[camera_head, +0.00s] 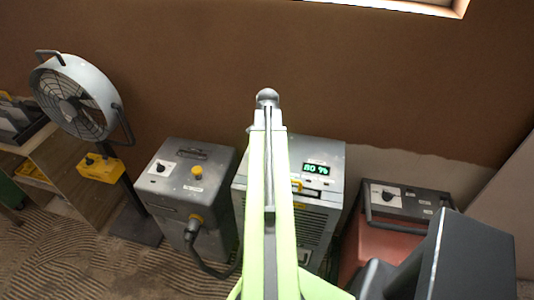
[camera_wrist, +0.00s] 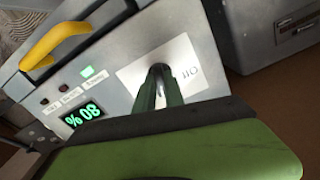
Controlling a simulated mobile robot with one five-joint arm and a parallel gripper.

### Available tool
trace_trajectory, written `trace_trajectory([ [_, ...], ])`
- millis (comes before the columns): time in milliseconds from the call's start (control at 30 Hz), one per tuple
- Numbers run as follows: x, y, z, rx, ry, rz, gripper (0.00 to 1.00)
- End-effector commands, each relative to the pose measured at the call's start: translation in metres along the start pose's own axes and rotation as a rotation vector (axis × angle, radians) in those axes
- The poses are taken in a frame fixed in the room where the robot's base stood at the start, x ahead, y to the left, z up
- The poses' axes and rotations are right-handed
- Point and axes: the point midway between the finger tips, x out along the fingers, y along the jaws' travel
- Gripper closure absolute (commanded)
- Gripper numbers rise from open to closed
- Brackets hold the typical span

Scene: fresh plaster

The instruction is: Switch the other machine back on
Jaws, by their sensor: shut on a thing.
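The middle grey machine (camera_head: 325,150) has a green-lit display reading 80 %. In the wrist view its top panel (camera_wrist: 120,55) appears upside down, with a yellow handle (camera_wrist: 55,45), the display (camera_wrist: 83,114), a lit green lamp (camera_wrist: 87,72) and a pale switch plate (camera_wrist: 198,75). My gripper (camera_wrist: 168,92) is shut on a dark switch knob (camera_wrist: 158,70) at that plate. The knob is mostly hidden by the fingers, so its setting is unclear. In the head view my arm covers the panel's left part, and the fingertips cannot be made out.
A grey machine (camera_head: 180,180) with a dial, yellow knob and hose stands left. A red machine (camera_head: 365,240) with a dark dial panel (camera_head: 405,197) stands right. A fan (camera_head: 75,97) with a yellow control box (camera_head: 100,168) stands far left. A brown wall rises behind.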

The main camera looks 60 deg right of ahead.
Motion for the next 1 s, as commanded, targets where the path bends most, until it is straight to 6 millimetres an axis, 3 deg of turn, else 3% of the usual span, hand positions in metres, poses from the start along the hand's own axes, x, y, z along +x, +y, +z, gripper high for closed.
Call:
trace_trajectory([
  [600, 0.0, 0.0013, -0.0011, 0.552, 0.004, 0.002, 1.0],
  [1000, 0.0, 0.0016, -0.0011, 0.747, 0.005, 0.003, 1.0],
])
